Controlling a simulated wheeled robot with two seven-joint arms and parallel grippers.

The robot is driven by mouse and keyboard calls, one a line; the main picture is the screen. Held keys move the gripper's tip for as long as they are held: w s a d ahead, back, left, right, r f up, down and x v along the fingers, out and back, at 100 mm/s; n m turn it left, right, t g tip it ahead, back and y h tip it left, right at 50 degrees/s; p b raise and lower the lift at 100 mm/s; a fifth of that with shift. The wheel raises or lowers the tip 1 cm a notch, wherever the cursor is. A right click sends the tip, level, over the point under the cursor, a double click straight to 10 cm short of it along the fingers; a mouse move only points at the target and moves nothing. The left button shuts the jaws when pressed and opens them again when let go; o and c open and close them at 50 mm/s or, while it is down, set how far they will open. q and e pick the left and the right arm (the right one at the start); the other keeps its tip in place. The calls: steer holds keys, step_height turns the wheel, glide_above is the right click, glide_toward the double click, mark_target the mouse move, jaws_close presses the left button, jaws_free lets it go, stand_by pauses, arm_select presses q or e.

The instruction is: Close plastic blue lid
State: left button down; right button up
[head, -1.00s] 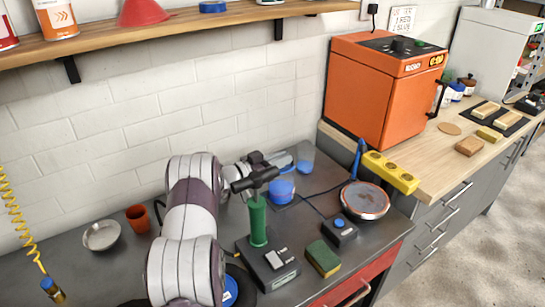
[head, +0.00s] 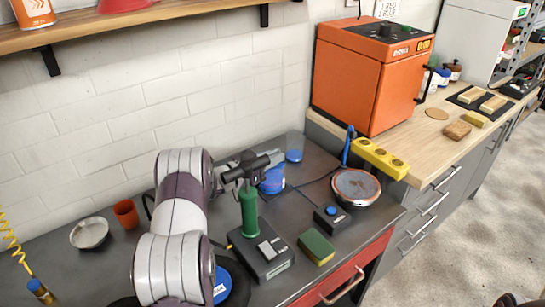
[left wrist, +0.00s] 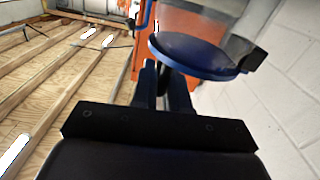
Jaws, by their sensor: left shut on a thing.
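The blue lid (left wrist: 195,52) is a round disc in the left wrist view, just past my left fingers (left wrist: 165,88). The fingers are close together at its near edge and appear shut on it. In the head view a blue round thing (head: 273,182), likely the lid, is beside my left gripper (head: 260,166), partly hidden by the green-handled tool. A clear bluish container (head: 294,148) stands behind it near the wall. Whether lid and container touch is unclear. My right gripper is not in view.
A green-handled tool (head: 249,212) on a black base stands in front of my left gripper. A button box (head: 334,220), a sponge (head: 316,246) and a round pan (head: 356,187) lie to the right. An orange oven (head: 365,80) stands beyond. A red cup (head: 126,214) stands left.

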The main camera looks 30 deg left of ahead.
arm_select(q)
steer(key=shift+f, duration=0.1)
steer(key=c, duration=1.2)
jaws_free()
steer(key=v, duration=1.2)
steer(key=shift+s+b, duration=0.35)
steer(key=shift+a, duration=0.1)
